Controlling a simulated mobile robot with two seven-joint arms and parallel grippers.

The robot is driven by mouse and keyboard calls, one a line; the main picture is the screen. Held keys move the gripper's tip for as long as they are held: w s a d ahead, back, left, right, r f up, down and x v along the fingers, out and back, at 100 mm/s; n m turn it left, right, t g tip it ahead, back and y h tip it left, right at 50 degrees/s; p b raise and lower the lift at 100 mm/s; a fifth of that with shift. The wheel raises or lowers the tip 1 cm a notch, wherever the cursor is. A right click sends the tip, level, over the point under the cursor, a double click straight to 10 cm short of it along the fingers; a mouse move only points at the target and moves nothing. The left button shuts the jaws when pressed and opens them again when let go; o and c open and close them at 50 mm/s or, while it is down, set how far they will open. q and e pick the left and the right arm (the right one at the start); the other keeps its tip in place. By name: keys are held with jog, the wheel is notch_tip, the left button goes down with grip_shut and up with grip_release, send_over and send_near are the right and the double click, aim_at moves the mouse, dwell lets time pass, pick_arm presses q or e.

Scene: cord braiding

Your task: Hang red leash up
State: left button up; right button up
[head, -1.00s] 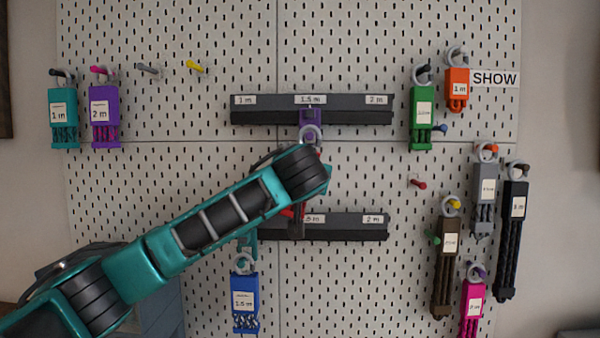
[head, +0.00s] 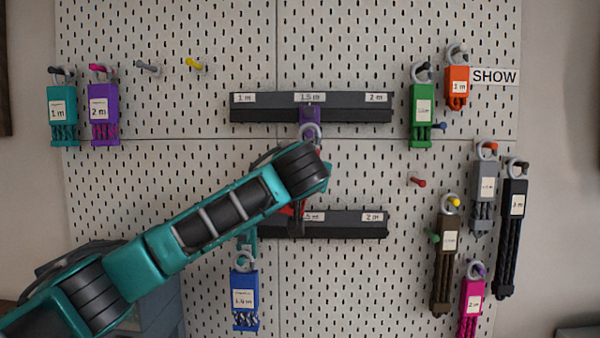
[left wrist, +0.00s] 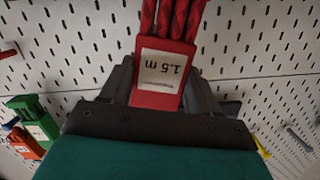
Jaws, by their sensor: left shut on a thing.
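In the head view my left arm covers most of the leash and the gripper; only a red bit (head: 290,210) shows in front of the lower rail. An empty red peg (head: 418,181) sticks out right of the rails, and it also shows in the left wrist view (left wrist: 8,52). My right gripper is not in view.
Upper rail (head: 260,113) and lower rail (head: 345,228) cross the pegboard. A purple piece (head: 310,115) with a ring is at the upper rail. The blue leash (head: 244,300) hangs below the lower rail. Green (head: 422,115), orange (head: 458,88) and brown (head: 446,265) leashes hang around the red peg.

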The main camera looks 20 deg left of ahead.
pick_arm(q)
jog(key=shift+f, duration=0.2)
dwell(0.6)
jog(key=o, duration=1.2)
jog(key=shift+c, duration=0.2)
jog(key=shift+o, duration=0.8)
jog(key=b+v, duration=0.1)
jog(key=v, duration=0.5)
jog(key=shift+b, duration=0.35)
